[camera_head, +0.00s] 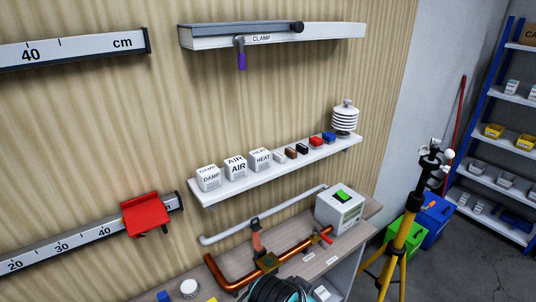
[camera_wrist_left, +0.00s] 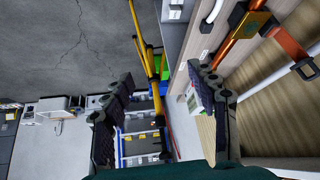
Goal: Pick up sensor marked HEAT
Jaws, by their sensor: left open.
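The HEAT sensor (camera_head: 261,159) is a small white box with black lettering, upright on the lower white wall shelf (camera_head: 240,185) in the head view. It stands to the right of the AIR box (camera_head: 236,167) and the DAMP box (camera_head: 208,178). My left gripper (camera_wrist_left: 163,80) shows in the left wrist view with its two dark fingers spread wide and nothing between them. The HEAT sensor does not show in that view. In the head view only a dark and teal part of my arm shows at the bottom edge, below the shelf. My right gripper is not in view.
Below are copper pipe (camera_head: 228,284) and a white device (camera_head: 340,206) on the bench. A yellow tripod (camera_head: 402,245) stands right.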

